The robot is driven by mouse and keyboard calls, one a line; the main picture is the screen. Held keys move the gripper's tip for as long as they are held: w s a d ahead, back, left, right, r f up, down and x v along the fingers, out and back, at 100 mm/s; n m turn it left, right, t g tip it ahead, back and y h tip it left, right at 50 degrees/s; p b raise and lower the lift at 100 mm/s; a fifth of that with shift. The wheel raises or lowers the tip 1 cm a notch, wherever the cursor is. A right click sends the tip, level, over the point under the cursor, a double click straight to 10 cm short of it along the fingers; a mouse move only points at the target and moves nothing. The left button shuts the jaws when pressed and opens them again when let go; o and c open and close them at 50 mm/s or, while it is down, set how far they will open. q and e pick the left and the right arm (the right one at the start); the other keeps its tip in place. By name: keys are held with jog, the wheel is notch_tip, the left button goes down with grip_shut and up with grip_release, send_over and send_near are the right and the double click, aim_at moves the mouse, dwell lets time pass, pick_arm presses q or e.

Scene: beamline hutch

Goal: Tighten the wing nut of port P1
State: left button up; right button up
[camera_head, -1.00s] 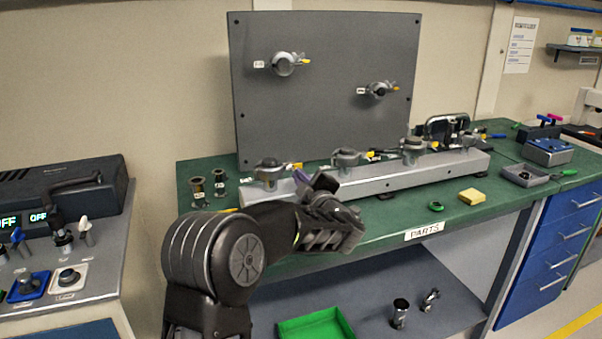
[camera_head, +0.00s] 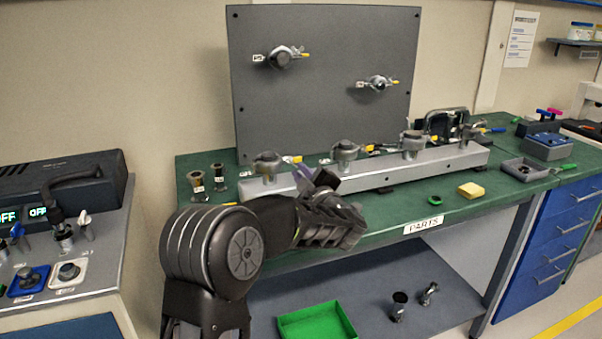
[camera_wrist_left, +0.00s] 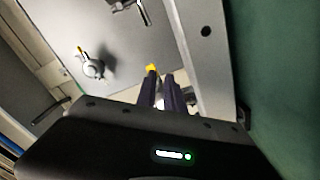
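Several grey ports with yellow-tipped wing nuts show in the head view. The labels are too small to read, so I cannot tell which is P1. The leftmost port on the rail (camera_head: 267,163) is closest to my left gripper (camera_head: 313,180), which is just to its right and in front. In the left wrist view, the two dark purple fingers (camera_wrist_left: 162,88) are a little apart, with a narrow pale gap between them. A yellow tip (camera_wrist_left: 152,68) shows at the end of one finger; I cannot tell whether they touch. My right gripper is out of view.
The grey rail (camera_head: 370,180) lies along the green bench (camera_head: 395,215), before an upright panel (camera_head: 325,110) with two more ports. Two dark spools (camera_head: 197,183) stand at the left. A green ring (camera_head: 435,200) and yellow block (camera_head: 471,190) lie at the front. A green tray (camera_head: 318,322) is below.

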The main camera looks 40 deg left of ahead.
pick_arm(q)
jog(key=v, duration=0.7)
jog(key=shift+b, duration=0.4)
jog(key=shift+d, duration=0.15)
